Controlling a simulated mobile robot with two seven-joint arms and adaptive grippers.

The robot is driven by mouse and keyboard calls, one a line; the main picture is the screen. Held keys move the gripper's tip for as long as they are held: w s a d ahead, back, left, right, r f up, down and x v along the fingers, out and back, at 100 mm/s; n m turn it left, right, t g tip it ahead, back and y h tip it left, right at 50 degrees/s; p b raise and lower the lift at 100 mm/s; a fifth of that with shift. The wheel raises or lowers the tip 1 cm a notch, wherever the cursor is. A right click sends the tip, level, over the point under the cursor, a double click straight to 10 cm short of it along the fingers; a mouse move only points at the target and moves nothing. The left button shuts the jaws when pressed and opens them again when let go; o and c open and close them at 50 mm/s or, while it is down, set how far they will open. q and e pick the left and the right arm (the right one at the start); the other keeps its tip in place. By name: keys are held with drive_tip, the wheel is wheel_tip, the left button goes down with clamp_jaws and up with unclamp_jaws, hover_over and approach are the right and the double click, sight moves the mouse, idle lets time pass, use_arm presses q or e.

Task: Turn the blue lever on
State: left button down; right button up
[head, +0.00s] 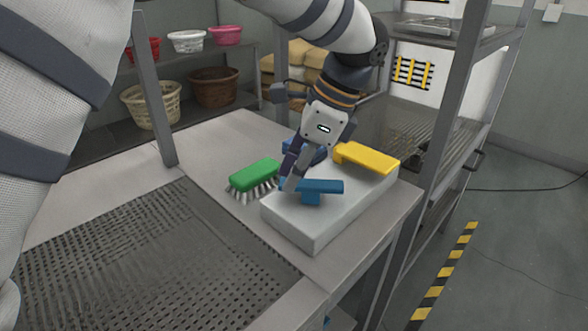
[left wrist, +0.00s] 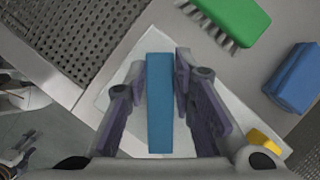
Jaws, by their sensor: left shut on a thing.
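The blue lever (head: 322,187) is a flat bar on a white box (head: 310,232) at the front corner of the table. In the left wrist view the lever (left wrist: 159,112) runs lengthwise between my fingers. My left gripper (head: 287,183) reaches down from above to the lever's left end. It is shut on the lever, a finger on each side, as the left wrist view (left wrist: 157,72) shows. A yellow lever (head: 368,158) is on the same box, farther back and right. The fingers cover the blue lever's left end in the head view.
A green brush (head: 256,173) lies left of the box, with a blue block (left wrist: 293,78) near it. A perforated metal surface (head: 150,255) is at the left. A shelf rack post (head: 463,75) stands close on the right. Baskets (head: 215,88) stand behind.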

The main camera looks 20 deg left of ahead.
sight(311, 183)
use_arm(q)
drive_tip(key=n, duration=0.1)
drive_tip(key=n+g, duration=0.1)
drive_tip(key=n, duration=0.2)
drive_tip(key=shift+s+d+h, duration=0.3)
drive_tip(key=shift+s+h, duration=0.1)
drive_tip(key=shift+s+d+n+g+h, duration=0.2)
drive_tip(key=shift+n+g+h, duration=0.15)
drive_tip(key=shift+n, duration=0.65)
drive_tip(key=shift+s+d+n+g+h, duration=0.15)
drive_tip(key=shift+n+g+h, duration=0.15)
drive_tip(key=shift+n, duration=0.7)
drive_tip(key=shift+f, duration=0.1)
drive_tip(key=c, duration=1.4)
unclamp_jaws()
drive_tip(key=shift+o, duration=0.2)
drive_tip(key=v, duration=0.7)
drive_tip(key=shift+w+d+r, duration=0.1)
drive_tip(key=shift+w+r, duration=0.05)
drive_tip(key=shift+r, duration=0.1)
